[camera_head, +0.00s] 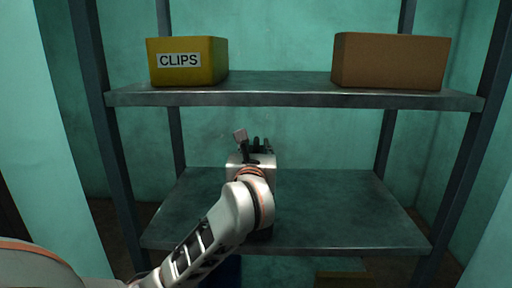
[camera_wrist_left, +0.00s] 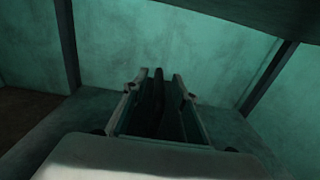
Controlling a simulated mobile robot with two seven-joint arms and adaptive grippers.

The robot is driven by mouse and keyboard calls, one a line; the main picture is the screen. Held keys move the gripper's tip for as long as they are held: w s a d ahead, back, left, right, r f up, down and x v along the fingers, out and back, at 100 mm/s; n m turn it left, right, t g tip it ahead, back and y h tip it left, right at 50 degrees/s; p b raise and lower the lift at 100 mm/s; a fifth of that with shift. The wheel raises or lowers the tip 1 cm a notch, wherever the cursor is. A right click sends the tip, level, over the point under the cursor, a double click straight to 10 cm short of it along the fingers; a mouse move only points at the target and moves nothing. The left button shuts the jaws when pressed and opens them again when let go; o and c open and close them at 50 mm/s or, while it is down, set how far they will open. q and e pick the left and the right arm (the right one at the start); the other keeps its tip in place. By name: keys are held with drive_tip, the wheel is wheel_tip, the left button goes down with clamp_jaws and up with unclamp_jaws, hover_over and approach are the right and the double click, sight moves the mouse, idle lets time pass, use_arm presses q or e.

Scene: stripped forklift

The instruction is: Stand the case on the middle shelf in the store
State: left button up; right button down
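The middle shelf (camera_head: 335,205) is a grey metal board below the shelf that carries the boxes. My left arm reaches over it from the lower left. My left gripper (camera_head: 254,142) is above the rear part of this shelf, below the upper board. In the left wrist view, the fingers of my left gripper (camera_wrist_left: 158,98) stand apart. A dark upright strip shows between them; I cannot tell what it is. I cannot make out the case in either view. My right gripper is not in view.
Above, a yellow box marked CLIPS (camera_head: 205,62) and a brown box (camera_head: 390,60) stand on the upper shelf (camera_head: 280,93). Dark rack posts (camera_head: 97,110) flank the shelves. The middle shelf looks bare on its right side. Something yellowish (camera_head: 343,280) shows below.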

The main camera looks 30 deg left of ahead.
sight(255, 151)
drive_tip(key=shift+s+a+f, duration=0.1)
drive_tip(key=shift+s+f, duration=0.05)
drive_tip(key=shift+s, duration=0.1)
